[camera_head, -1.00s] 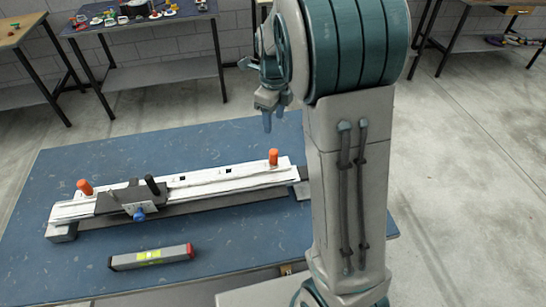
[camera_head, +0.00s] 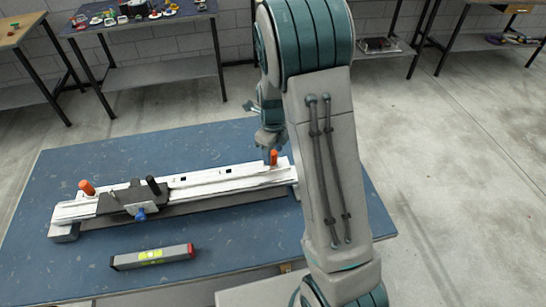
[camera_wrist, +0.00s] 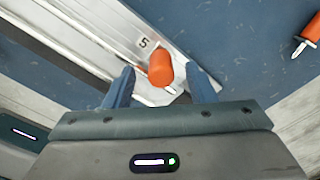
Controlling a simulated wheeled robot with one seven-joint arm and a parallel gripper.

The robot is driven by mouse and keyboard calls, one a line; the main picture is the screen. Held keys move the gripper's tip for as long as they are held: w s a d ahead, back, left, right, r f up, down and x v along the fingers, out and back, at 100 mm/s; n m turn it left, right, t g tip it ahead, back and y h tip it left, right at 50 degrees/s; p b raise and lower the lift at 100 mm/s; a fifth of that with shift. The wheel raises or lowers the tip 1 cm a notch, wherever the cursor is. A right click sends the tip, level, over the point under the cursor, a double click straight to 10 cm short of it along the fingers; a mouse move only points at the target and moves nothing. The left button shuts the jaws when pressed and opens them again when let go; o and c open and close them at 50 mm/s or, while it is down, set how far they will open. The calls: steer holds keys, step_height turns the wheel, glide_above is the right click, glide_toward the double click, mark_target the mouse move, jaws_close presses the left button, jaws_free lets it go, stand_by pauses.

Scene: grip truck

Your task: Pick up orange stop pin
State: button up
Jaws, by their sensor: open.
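One orange stop pin (camera_head: 273,157) stands at the right end of the white rail (camera_head: 225,182). A second orange pin (camera_head: 86,187) stands near the rail's left end. My gripper also shows in the head view (camera_head: 268,158), just over the rail's right end. Its fingers are open, one on each side of the pin. I cannot tell whether they touch it.
Another orange piece with a metal tip (camera_wrist: 309,33) lies on the blue tabletop in the wrist view. A dark carriage (camera_head: 125,199) with a blue knob sits on the rail's left part. A grey level with a red end (camera_head: 150,257) lies in front. The tabletop behind the rail is clear.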

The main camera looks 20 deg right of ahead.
steer(key=shift+w+f, duration=0.1)
steer(key=shift+f, duration=0.8)
steer(key=shift+c, duration=0.2)
jaws_close()
step_height(320, 180, up, 10)
steer(key=shift+f+b, duration=0.1)
steer(key=shift+b, duration=0.25)
step_height(320, 180, up, 8)
steer(key=p, duration=0.6)
